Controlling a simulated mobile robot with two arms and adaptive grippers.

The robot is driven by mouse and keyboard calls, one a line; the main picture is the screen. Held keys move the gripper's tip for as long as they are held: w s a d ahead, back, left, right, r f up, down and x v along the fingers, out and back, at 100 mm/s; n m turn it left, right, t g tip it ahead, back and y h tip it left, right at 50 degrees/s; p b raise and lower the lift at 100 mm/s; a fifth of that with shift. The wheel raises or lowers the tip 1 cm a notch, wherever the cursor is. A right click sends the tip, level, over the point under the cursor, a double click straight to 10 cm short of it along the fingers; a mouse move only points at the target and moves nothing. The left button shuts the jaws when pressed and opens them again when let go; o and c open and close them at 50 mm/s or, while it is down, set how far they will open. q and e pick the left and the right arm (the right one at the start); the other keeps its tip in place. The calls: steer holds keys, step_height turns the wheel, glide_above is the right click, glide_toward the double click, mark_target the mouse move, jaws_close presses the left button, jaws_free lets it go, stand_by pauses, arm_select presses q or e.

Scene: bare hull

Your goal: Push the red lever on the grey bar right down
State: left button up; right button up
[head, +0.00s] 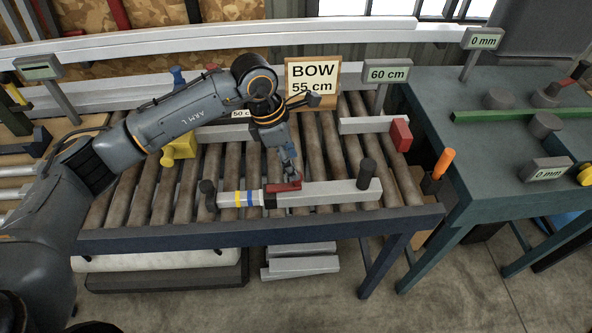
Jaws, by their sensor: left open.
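The grey bar (325,194) lies across the front of the roller table, with a dark upright post near each end and yellow and blue bands on its left part. The red lever (284,188) is on the bar just left of its middle, next to a black band. It looks low and close to the bar, but its exact angle is hard to tell. My left gripper (290,168) points down just above the lever, open; its fingertips partly overlap the lever in view. I cannot tell whether they touch it. My right gripper is not in view.
The roller table (250,236) has a "BOW 55 cm" sign (312,78) behind my left arm. A bar with a red end block (400,134) lies at back right, a yellow block (179,148) at left. An orange-handled tool (443,163) stands by the blue-grey table (490,183).

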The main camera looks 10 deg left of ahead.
arm_select(q)
steer(key=v, duration=0.6)
stand_by(0.3)
